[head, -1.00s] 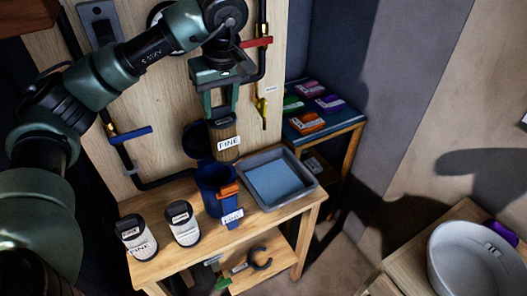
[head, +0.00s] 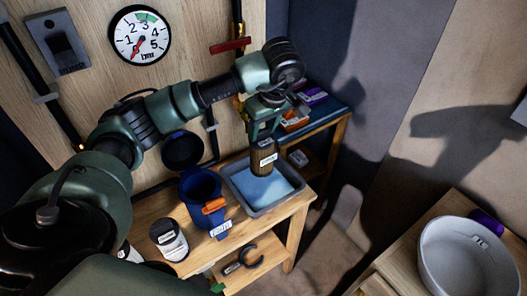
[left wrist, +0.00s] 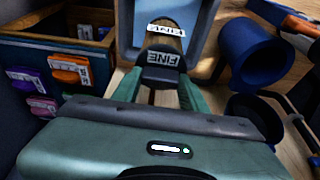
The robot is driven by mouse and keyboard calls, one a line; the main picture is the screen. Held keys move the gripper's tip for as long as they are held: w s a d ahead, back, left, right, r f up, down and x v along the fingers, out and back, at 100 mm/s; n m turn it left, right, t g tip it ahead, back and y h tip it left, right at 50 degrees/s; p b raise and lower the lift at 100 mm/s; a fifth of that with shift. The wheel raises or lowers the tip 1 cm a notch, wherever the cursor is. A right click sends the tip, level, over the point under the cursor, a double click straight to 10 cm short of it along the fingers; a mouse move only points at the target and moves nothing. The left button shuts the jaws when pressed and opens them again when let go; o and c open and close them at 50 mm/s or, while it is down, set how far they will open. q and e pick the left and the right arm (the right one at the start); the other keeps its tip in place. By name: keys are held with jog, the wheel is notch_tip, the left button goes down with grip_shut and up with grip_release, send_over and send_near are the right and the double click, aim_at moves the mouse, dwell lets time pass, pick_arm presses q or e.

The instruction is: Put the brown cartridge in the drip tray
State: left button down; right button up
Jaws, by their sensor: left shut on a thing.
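The brown cartridge (head: 263,158) has a dark top and a white label. It is upright in my left gripper (head: 264,134), whose fingers are shut on its top. In the head view it is over the grey drip tray (head: 270,210), its lower end seen against the tray's light blue floor. I cannot tell whether it touches that floor. In the left wrist view the cartridge (left wrist: 168,42) shows between the green fingers, with "FINE" labels, and the tray (left wrist: 203,67) lies around it. My right gripper is not in view.
A blue housing (head: 200,187) with an orange clip stands left of the tray, its dark lid (head: 183,150) open. A white canister (head: 169,240) stands at the bench's front left. A pressure gauge (head: 139,34) is on the board. A grey basin (head: 467,258) is at right.

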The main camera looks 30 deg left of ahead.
aim_at(263, 150)
pick_arm(q)
notch_tip(263, 150, down, 8)
jog(key=shift+r+p, duration=0.2)
jog(key=shift+p, duration=0.5)
jog(key=c, duration=0.8)
grip_release()
jog(key=shift+f, duration=0.15)
jog(key=shift+o, duration=0.2)
jog(key=b+v, duration=0.2)
jog(key=v, duration=0.5)
jog(key=shift+d+r, duration=0.1)
jog(key=shift+r, duration=0.1)
jog(key=v, duration=0.3)
jog(key=shift+r, duration=0.2)
jog(key=shift+v, duration=0.8)
